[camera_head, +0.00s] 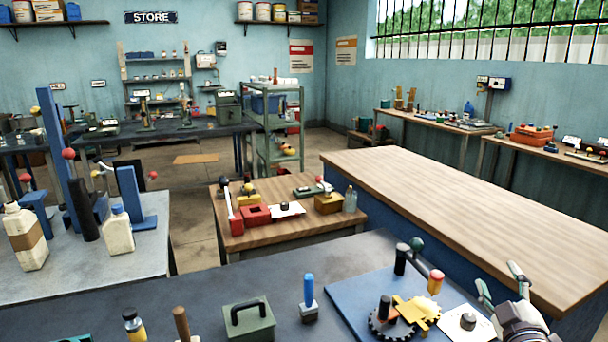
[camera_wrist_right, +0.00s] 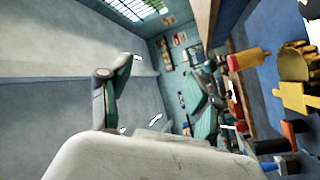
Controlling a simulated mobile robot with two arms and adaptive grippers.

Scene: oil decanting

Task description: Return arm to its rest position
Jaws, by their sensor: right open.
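My right gripper (camera_head: 500,282) is at the lower right of the head view, over the right end of the dark bench. Its two fingers are spread apart with nothing between them. In the right wrist view my right gripper (camera_wrist_right: 160,92) also shows its fingers apart and empty. A cream jug with a brown band (camera_head: 27,240) and a cream bottle with a blue cap (camera_head: 118,232) stand upright on the grey table at the left, far from this gripper. My left gripper is not seen.
The dark bench (camera_head: 230,287) holds a green box with a handle (camera_head: 249,322), a blue-handled tool (camera_head: 309,295) and a blue board (camera_head: 350,295) with gears beside my right gripper. A bare wooden table (camera_head: 450,210) lies beyond. A small wooden table (camera_head: 270,237) holds parts.

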